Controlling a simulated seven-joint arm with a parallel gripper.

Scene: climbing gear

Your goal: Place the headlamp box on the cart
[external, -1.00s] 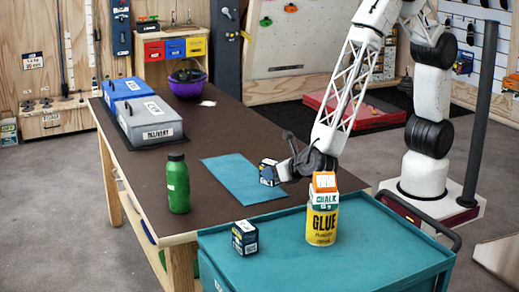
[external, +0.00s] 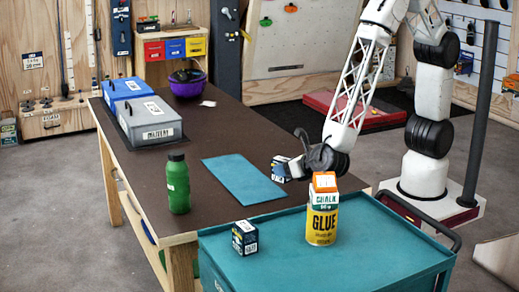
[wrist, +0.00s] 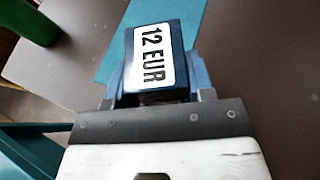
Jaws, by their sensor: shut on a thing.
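My gripper (external: 288,168) is shut on a small dark blue box (external: 281,167), taken to be the headlamp box. In the wrist view the box (wrist: 152,55) sits between the fingers, with a white "12 EUR" label facing the camera. It is over the brown table near its right edge, right of the blue mat (external: 235,178). The teal cart (external: 385,250) stands in front. A similar small dark box (external: 245,238) sits at its left, and a yellow glue can (external: 322,222) with a white and orange chalk box (external: 324,190) on top stands at its back middle.
A green bottle (external: 178,185) stands on the table (external: 225,120) left of the mat. A grey delivery box (external: 150,122), a blue box (external: 125,88) and a purple bowl (external: 187,87) are farther back. The cart's right part and front middle are clear.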

